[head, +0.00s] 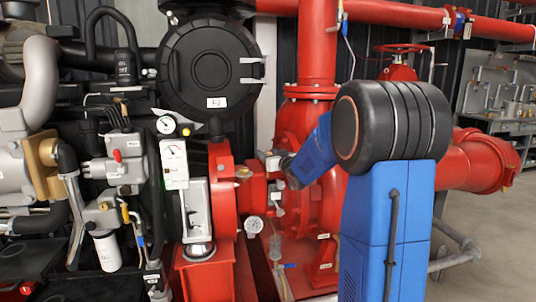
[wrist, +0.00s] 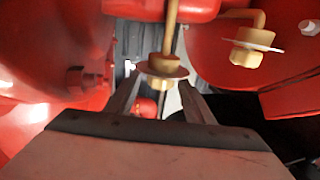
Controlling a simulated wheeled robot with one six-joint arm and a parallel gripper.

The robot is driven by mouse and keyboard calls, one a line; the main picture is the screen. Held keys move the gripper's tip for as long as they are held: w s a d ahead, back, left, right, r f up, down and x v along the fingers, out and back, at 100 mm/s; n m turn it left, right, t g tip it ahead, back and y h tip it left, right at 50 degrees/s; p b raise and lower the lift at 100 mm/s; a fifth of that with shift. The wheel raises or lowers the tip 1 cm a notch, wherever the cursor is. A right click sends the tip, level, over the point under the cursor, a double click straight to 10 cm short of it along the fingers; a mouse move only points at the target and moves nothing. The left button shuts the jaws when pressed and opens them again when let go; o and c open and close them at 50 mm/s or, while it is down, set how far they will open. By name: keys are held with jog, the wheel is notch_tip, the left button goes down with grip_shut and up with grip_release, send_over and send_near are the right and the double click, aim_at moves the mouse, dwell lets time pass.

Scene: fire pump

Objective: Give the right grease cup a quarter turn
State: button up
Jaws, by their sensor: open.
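Two brass cups, each with a thin round disc and a hex part on a narrow brass stem, show in the wrist view. One grease cup (wrist: 165,68) is at the middle, in line with the gap between my fingers. The other grease cup (wrist: 248,50) is further right, outside my fingers. Which of them the task calls right, I cannot tell for sure. My gripper (wrist: 161,90) is open, a finger on each side of the middle cup's line; no contact is visible.
The red pump casing (head: 300,125) and red pipes stand close around my gripper. Grey floor (head: 500,240) is open at the right.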

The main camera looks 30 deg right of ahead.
jog(key=shift+w, duration=0.25)
jog(key=c, duration=1)
jog(key=shift+c, duration=0.2)
jog(key=shift+a+m+h, duration=0.1)
jog(key=shift+m+h, duration=0.5)
jog(key=shift+h, duration=0.3)
jog(key=shift+m+g+h, duration=0.5)
jog(key=shift+m+h, duration=0.4)
jog(key=shift+h, duration=0.45)
jog(key=shift+m+g+h, duration=0.5)
jog(key=shift+m+h, duration=0.4)
jog(key=shift+h, duration=0.45)
jog(key=shift+m+g+h, duration=2.5)
jog(key=shift+h, duration=0.5)
jog(key=shift+r+m+g+h, duration=0.1)
jog(key=shift+m+g+h, duration=0.3)
jog(key=shift+g, duration=0.1)
